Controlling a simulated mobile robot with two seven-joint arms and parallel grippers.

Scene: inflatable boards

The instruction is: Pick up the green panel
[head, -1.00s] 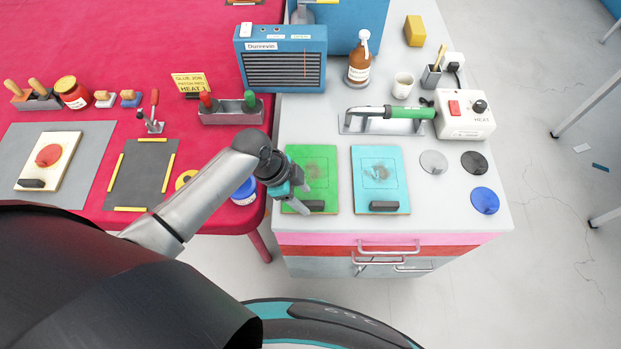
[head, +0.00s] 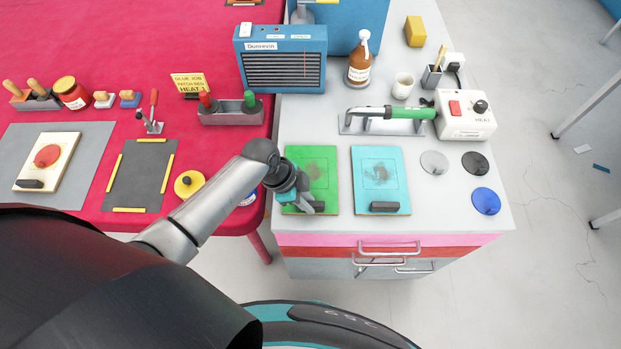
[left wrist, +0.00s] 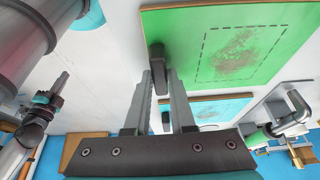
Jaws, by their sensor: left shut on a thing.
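The green panel (head: 318,175) lies flat on the white cabinet top, with a dark block-shaped grip at its near edge. It also shows in the left wrist view (left wrist: 248,45). My left gripper (head: 312,208) is at that near edge, its fingers closed on the dark grip. In the left wrist view, the grip (left wrist: 157,58) sits between the fingertips. My gripper hides part of the panel's near-left corner. A teal-ringed part that looks like my right gripper (left wrist: 60,85) shows small at the left of the left wrist view; its jaws are unclear.
A cyan panel (head: 380,180) with a similar grip lies just right of the green one. Round discs (head: 485,201), a green-handled tool (head: 400,113) on a stand and a heater box (head: 465,115) are farther right. A red table (head: 225,150) adjoins on the left.

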